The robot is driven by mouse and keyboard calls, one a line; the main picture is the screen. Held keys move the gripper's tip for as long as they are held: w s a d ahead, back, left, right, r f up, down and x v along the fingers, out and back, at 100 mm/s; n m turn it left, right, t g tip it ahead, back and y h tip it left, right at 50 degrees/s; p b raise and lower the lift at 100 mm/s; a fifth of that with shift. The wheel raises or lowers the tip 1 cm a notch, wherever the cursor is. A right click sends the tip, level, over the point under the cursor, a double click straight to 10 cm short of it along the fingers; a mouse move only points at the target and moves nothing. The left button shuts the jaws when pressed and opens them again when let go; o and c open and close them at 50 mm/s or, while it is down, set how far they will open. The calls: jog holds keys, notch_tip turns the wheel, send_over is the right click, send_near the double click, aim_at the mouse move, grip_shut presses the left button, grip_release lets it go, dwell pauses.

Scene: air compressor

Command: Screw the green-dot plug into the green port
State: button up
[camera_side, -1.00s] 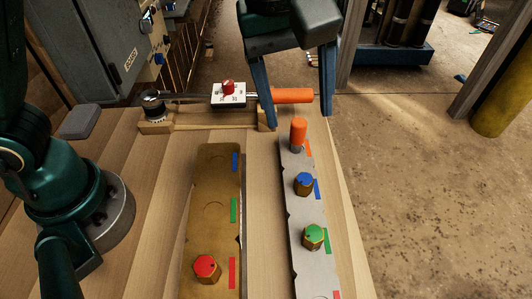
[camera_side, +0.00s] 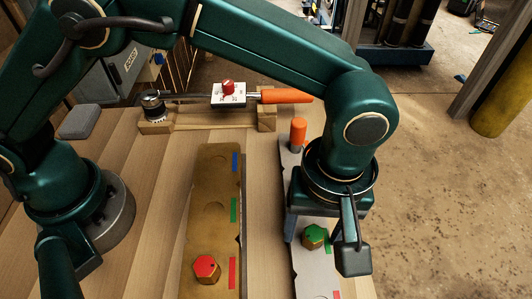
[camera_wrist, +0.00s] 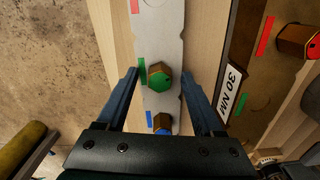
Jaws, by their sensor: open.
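The green-dot plug, a brass hex plug with a green top (camera_side: 314,235), stands in the grey rack (camera_side: 306,268) beside a green tag. In the wrist view, the plug (camera_wrist: 160,79) lies between the two blue fingers of my gripper (camera_wrist: 160,72), with a gap on each side. My gripper is open and points down over the rack; in the side view one finger shows left of the plug and the other is hidden. The green port appears as a round outline (camera_side: 212,209) beside a green label on the brass plate (camera_side: 203,238). The port itself is unclear in the wrist view.
A red-topped plug (camera_side: 206,269) sits on the brass plate by its red label. An orange-handled tool (camera_side: 287,96) lies on a wooden stand at the back. An orange-topped piece (camera_side: 298,131) stands in the rack. A blue-topped plug (camera_wrist: 163,122) is near my gripper.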

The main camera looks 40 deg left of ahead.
aim_at(315, 232)
grip_shut()
dwell(0.3)
jog(key=shift+r, duration=0.55)
notch_tip(315, 232, up, 3)
jog(key=shift+w+r, duration=0.1)
jog(key=shift+r, duration=0.05)
jog(key=w+a+r, duration=0.5)
jog(key=a+r, duration=0.1)
jog(key=a, duration=0.4)
jog(key=s+a+n, duration=0.1)
jog(key=s+a, duration=0.2)
jog(key=s, duration=0.9)
jog(key=shift+r+n+h, duration=0.3)
jog(key=shift+r+h, duration=0.1)
jog(key=shift+r, duration=0.05)
